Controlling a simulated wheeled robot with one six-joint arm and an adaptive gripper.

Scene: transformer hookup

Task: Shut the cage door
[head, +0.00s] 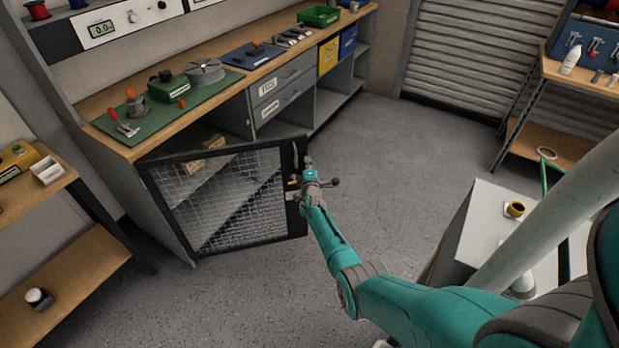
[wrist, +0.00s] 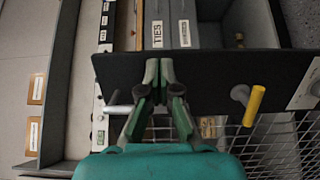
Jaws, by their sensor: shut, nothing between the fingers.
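The cage door (head: 237,196), wire mesh in a black frame, stands ajar below the left part of the workbench. Its free right edge is swung out from the cabinet front, with a gap behind it. My gripper (head: 309,168) is at that free edge, near the upper right of the frame. In the wrist view my gripper (wrist: 162,68) is shut and empty, its fingertips in front of the black door frame (wrist: 205,78). I cannot tell whether they touch it. A yellow-tipped handle (wrist: 254,105) sticks out to the right of the fingers.
The workbench (head: 222,98) holds a green mat and tools above the door. Drawers (head: 283,88) adjoin the cage opening. A wooden box (head: 200,160) lies inside. The grey floor (head: 400,165) to the right is open. A grey cabinet (head: 490,225) stands at lower right.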

